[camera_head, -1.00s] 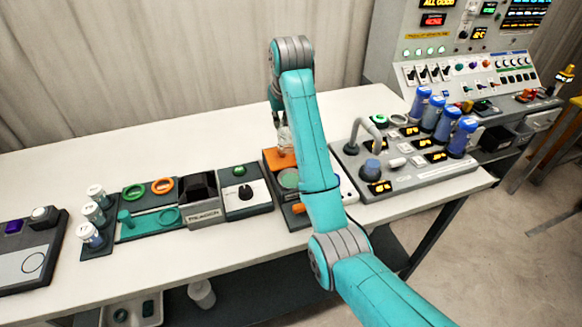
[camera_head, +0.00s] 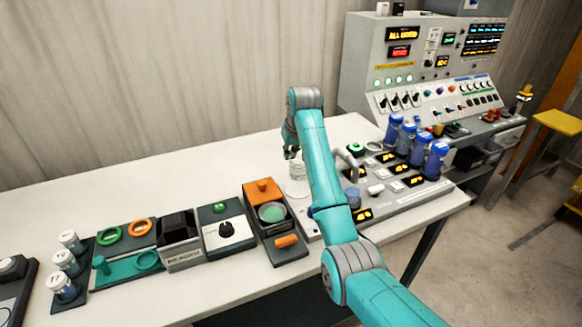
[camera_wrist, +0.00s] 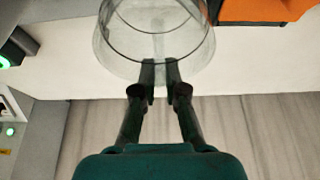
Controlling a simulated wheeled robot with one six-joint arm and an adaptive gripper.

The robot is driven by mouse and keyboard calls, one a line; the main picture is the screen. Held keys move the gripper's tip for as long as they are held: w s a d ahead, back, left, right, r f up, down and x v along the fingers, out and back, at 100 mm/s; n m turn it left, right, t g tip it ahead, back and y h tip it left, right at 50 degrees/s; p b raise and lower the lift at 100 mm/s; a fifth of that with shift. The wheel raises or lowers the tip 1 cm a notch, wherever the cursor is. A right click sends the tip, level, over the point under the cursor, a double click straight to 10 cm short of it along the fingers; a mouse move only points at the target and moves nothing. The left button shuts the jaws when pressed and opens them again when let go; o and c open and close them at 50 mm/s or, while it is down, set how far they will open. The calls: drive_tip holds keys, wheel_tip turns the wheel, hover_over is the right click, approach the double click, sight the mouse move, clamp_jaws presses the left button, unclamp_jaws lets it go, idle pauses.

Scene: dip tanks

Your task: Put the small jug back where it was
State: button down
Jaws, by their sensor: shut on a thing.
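The small jug (camera_wrist: 158,28) is a clear glass vessel. In the wrist view my gripper (camera_wrist: 160,78) is shut on its near side, and the jug extends beyond the fingertips. In the head view the jug (camera_head: 296,171) hangs below my gripper (camera_head: 291,153), over the white bench between the orange unit and the grey console. A pale ring (camera_head: 297,188) shows on the bench just under it. I cannot tell whether the jug touches the bench. My arm covers the area to its right.
The orange unit (camera_head: 263,190) with a round green-tinted dish stands at the jug's left. The bench (camera_head: 215,165) behind and left of the jug is clear.

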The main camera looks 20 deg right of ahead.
drive_tip(key=shift+f, duration=2.25)
drive_tip(key=shift+f, duration=0.1)
drive_tip(key=c, duration=1.2)
unclamp_jaws()
wheel_tip(320, 180, up, 11)
hover_over(296, 164)
drive_tip(key=w+d, duration=0.2)
drive_tip(key=w, duration=0.2)
drive_tip(key=shift+s+a, duration=0.2)
drive_tip(key=shift+s, duration=0.05)
